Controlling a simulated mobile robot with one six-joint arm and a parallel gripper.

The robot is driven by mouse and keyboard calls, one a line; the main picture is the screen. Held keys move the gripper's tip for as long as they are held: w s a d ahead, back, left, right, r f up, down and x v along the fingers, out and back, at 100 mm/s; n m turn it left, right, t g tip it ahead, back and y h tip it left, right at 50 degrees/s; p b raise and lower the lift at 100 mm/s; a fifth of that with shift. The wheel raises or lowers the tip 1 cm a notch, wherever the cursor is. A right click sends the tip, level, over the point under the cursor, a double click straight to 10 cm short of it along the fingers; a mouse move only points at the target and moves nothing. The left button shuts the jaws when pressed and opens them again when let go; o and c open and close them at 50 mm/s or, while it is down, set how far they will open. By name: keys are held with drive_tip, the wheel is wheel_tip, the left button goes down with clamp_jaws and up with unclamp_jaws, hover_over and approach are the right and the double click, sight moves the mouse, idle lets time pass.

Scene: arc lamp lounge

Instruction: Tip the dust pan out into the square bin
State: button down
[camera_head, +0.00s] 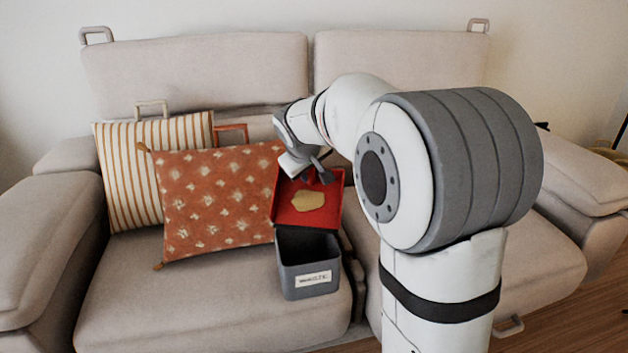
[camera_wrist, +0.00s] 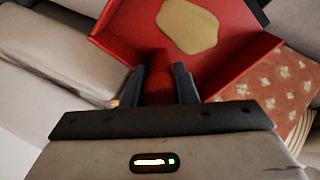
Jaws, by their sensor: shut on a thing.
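The red dust pan (camera_head: 325,215) is held above and behind the square bin, its open front edge toward the bin. A tan patch of dust (camera_head: 307,202) lies on the pan; it also shows in the wrist view (camera_wrist: 187,25). My gripper (camera_head: 306,177) is shut on the pan's red handle (camera_wrist: 159,78), which sits between both fingers in the wrist view. The dark grey square bin (camera_head: 308,283) stands upright on the sofa seat with a white label on its front. Its opening faces up, and the inside looks dark. The pan hides part of the bin's back rim.
The beige sofa (camera_head: 190,310) fills the scene. An orange patterned cushion (camera_head: 215,200) lies close left of the pan and bin, with a striped cushion (camera_head: 128,175) behind it. The seat left of the bin is clear.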

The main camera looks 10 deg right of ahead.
drive_tip(key=shift+s+a+r+t+h+b, duration=0.1)
drive_tip(key=shift+s+t+b, duration=0.2)
drive_tip(key=shift+b, duration=0.65)
drive_tip(key=shift+s+a+f+t+h+b, duration=0.15)
drive_tip(key=shift+s+t+b, duration=0.15)
drive_tip(key=shift+b, duration=0.7)
drive_tip(key=shift+s+a+r+t+h+b, duration=0.1)
drive_tip(key=shift+s+r+t+b, duration=0.2)
drive_tip(key=shift+b, duration=0.65)
drive_tip(key=shift+s+a, duration=0.1)
drive_tip(key=shift+s, duration=0.2)
drive_tip(key=shift+s+a+r+t+h, duration=0.1)
drive_tip(key=shift+s+a+t+h, duration=0.25)
drive_tip(key=shift+s+t, duration=0.4)
drive_tip(key=shift+s+a+f+t+h, duration=0.1)
drive_tip(key=shift+s+a+t+h, duration=0.15)
drive_tip(key=shift+s+t, duration=0.5)
drive_tip(key=shift+s+a+r+t+h, duration=0.1)
drive_tip(key=shift+s+a+t+h, duration=0.25)
drive_tip(key=shift+s+t, duration=0.4)
drive_tip(key=shift+s, duration=0.15)
